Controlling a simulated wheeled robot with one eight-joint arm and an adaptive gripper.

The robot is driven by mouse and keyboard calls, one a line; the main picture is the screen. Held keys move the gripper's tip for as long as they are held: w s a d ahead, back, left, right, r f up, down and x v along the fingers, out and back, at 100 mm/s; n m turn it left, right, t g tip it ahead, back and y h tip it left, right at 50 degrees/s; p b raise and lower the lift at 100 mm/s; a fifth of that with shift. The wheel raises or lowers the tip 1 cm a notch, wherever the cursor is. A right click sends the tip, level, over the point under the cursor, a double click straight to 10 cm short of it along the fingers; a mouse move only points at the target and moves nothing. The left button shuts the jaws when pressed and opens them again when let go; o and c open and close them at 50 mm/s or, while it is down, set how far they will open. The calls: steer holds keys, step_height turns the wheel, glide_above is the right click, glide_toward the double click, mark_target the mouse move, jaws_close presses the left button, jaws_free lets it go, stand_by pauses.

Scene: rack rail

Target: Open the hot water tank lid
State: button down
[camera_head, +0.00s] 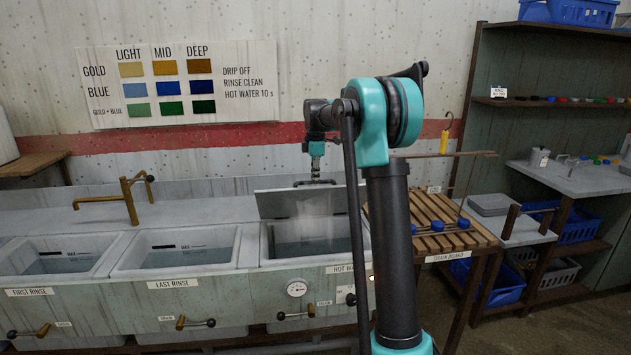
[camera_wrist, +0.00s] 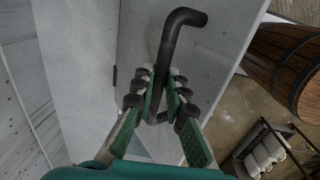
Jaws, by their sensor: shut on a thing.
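The hot water tank lid (camera_head: 279,207) is a flat grey panel. It stands raised and tilted at the back of the hot water tank (camera_head: 262,246), the rightmost basin. Steam and water show below it. My gripper (camera_head: 316,181) is at the lid's upper edge. In the wrist view the lid (camera_wrist: 215,62) fills the middle, with a bent black bar handle (camera_wrist: 184,17) on it. My green-padded fingers (camera_wrist: 161,97) are closed around the lower part of this handle. My arm hides the right part of the lid and tank in the head view.
The last rinse basin (camera_head: 180,257) and first rinse basin (camera_head: 55,265) lie to the left, with a brass tap (camera_head: 130,200) behind. A slatted drain board (camera_head: 462,238) with blue-capped items stands right. A wooden barrel (camera_wrist: 287,65) shows in the wrist view.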

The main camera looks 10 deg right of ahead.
steer(key=c, duration=1.8)
jaws_free()
steer(key=shift+w+f, duration=0.2)
steer(key=shift+f, duration=0.05)
steer(key=shift+o, duration=1.3)
steer(key=shift+r, duration=0.1)
steer(key=shift+s, duration=0.1)
steer(key=shift+r, duration=0.1)
step_height(320, 180, up, 12)
steer(key=shift+s, duration=0.4)
